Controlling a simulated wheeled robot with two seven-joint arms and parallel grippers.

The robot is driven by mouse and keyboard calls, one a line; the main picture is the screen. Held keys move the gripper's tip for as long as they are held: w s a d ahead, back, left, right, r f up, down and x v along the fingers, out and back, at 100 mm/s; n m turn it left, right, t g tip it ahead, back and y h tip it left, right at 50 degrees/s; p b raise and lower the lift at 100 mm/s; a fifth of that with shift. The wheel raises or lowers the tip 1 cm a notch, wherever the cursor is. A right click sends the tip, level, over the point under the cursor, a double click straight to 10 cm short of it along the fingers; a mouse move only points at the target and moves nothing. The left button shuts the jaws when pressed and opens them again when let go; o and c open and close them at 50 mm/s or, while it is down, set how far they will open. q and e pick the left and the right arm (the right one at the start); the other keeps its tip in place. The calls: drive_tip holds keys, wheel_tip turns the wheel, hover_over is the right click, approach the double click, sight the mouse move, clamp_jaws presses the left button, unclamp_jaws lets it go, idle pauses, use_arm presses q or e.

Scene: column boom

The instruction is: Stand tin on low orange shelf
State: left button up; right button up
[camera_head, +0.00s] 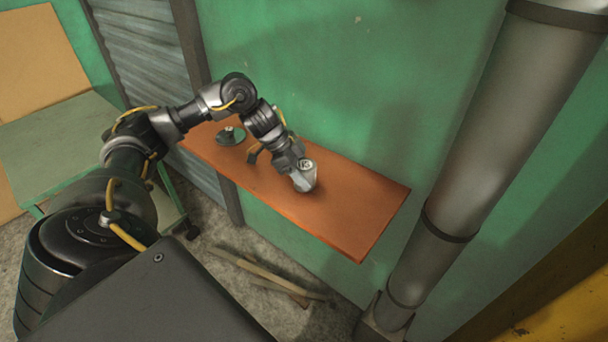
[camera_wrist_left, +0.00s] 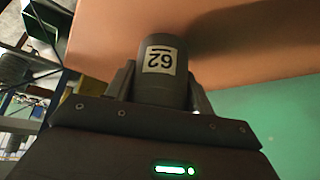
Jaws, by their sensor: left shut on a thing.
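The tin (camera_head: 304,181) is a small grey cylinder at the middle of the orange shelf (camera_head: 355,212) in the head view. In the left wrist view the tin (camera_wrist_left: 163,92) shows a white label reading 62, upside down in the picture. My left gripper (camera_head: 297,170) is shut on it, with one finger on each side in the wrist view. The orange shelf (camera_wrist_left: 105,38) fills the background behind the tin there. The tin is at or just over the shelf board; contact is hard to tell. My right gripper is not in view.
A dark round object (camera_head: 231,136) sits on the shelf left of the tin. The shelf's right end is bare. A thick grey pipe (camera_head: 480,150) stands to the right, a green wall (camera_head: 350,80) behind. Wooden sticks (camera_head: 265,276) lie on the floor below.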

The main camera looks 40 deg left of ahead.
use_arm(q)
drive_tip(key=shift+a+f, duration=0.1)
drive_tip(key=shift+f, duration=0.5)
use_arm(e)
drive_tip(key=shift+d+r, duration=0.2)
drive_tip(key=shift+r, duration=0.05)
use_arm(q)
drive_tip(key=shift+f, duration=0.15)
drive_tip(key=o, duration=1.2)
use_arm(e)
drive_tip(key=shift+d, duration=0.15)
